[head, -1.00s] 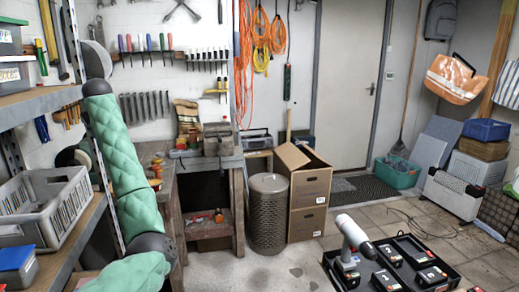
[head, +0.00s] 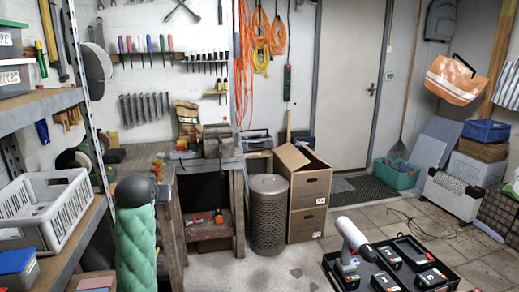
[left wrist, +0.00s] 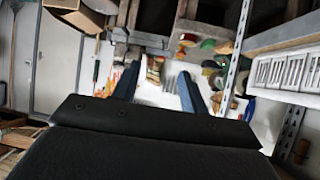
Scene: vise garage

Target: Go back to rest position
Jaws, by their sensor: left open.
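My left gripper (left wrist: 158,82) shows in the left wrist view. Its two fingers stand well apart with nothing held between them. In the head view only my left arm's green padded sleeve shows at the lower left, beside the shelf; its gripper is outside that view. My right gripper is in neither view.
A metal shelf (head: 45,113) with a white crate (head: 72,208) stands close on the left. The workbench (head: 232,163) is behind my left arm. A drill (head: 355,240) stands in a black tray (head: 327,262) in front. Cardboard boxes (head: 310,205) and a bin (head: 268,215) stand beyond.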

